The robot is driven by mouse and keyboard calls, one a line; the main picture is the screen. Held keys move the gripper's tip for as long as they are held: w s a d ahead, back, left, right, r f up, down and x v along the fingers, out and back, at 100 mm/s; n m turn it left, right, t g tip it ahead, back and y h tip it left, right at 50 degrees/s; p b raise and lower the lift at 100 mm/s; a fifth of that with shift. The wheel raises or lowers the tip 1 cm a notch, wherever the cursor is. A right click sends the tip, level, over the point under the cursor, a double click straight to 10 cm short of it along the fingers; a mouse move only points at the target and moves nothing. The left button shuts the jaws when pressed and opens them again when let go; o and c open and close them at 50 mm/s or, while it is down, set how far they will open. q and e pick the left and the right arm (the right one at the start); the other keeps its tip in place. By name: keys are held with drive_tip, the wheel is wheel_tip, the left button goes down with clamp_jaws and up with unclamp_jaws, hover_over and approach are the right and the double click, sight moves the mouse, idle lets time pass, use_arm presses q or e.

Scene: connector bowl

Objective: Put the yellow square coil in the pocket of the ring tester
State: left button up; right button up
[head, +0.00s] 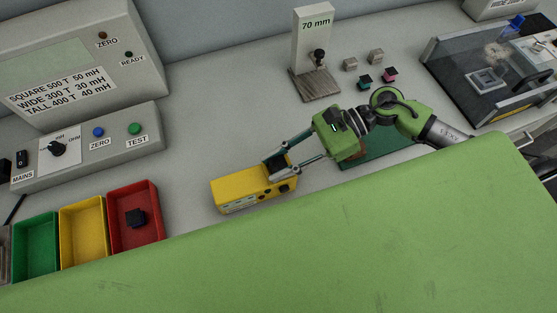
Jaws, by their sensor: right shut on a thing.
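The ring tester appears to be the yellow box (233,198) with a label and dark knobs on its front, lying on the grey bench. My right gripper (279,168) reaches in from the right, its fingertips at the right end of the tester's top. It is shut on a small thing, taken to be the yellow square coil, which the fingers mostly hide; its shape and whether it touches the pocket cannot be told. The pocket is not clear either. My left gripper is not in view.
A red bin (151,190) holding a dark part, a yellow bin (63,213) and a green bin (36,232) stand at left. A teal coil (364,85), a pink coil (390,77) and a 70 mm stand (313,40) are behind my arm.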

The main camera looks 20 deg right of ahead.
drive_tip(key=o, duration=1.1)
drive_tip(key=shift+r+p, duration=0.15)
drive_tip(key=shift+p, duration=0.15)
drive_tip(key=shift+d, duration=0.25)
drive_tip(key=b+v, duration=0.4)
drive_tip(key=v, duration=0.7)
drive_tip(key=shift+d+r, duration=0.15)
drive_tip(key=shift+d, duration=0.15)
drive_tip(key=shift+w, duration=0.1)
